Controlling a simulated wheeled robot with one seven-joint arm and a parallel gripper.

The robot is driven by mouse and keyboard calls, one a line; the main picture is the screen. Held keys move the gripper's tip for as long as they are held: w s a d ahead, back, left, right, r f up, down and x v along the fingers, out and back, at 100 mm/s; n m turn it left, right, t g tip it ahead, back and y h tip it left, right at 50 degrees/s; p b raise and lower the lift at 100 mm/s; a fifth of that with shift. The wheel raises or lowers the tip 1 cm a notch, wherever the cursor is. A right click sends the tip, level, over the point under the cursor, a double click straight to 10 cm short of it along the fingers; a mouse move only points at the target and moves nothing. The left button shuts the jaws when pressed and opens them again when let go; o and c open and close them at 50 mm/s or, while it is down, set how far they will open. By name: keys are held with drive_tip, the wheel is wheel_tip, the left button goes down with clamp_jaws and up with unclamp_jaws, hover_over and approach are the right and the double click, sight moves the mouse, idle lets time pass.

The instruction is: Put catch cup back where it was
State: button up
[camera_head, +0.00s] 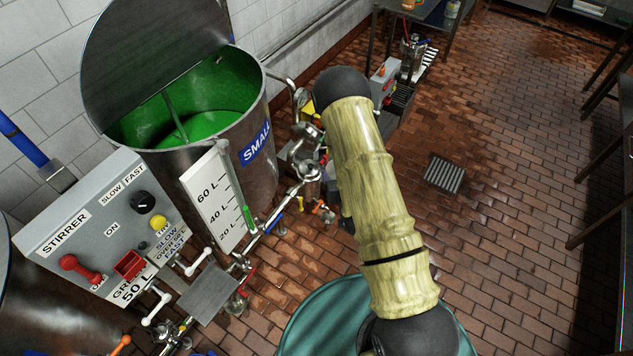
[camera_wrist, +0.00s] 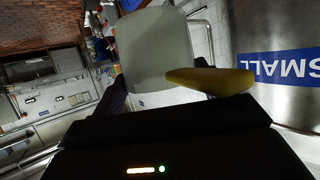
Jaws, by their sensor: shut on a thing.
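In the wrist view, my gripper (camera_wrist: 165,97) is shut on a pale grey, smooth-sided thing, which I take to be the catch cup (camera_wrist: 155,50). A yellow bar-like part (camera_wrist: 210,80) sticks out beside it to the right; I cannot tell whether it belongs to the cup. The cup is held up in front of the palm, with the steel SMALL tank (camera_wrist: 285,35) close on the right. In the head view, my arm covers the gripper and cup. The SMALL tank (camera_head: 185,165), holding green liquid, stands at the left there.
A grey stirrer control box (camera_head: 105,235) stands in front of the tank. Pipes with coloured valve handles (camera_head: 250,220) run low beside it. A teal round drum top (camera_head: 320,315) is below my arm. The brick floor (camera_head: 520,200) at the right is open, with a drain grate (camera_head: 443,174).

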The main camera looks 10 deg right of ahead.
drive_tip(key=s+f, duration=0.4)
drive_tip(key=f, duration=0.1)
drive_tip(key=shift+s+f, duration=0.15)
drive_tip(key=shift+f, duration=0.05)
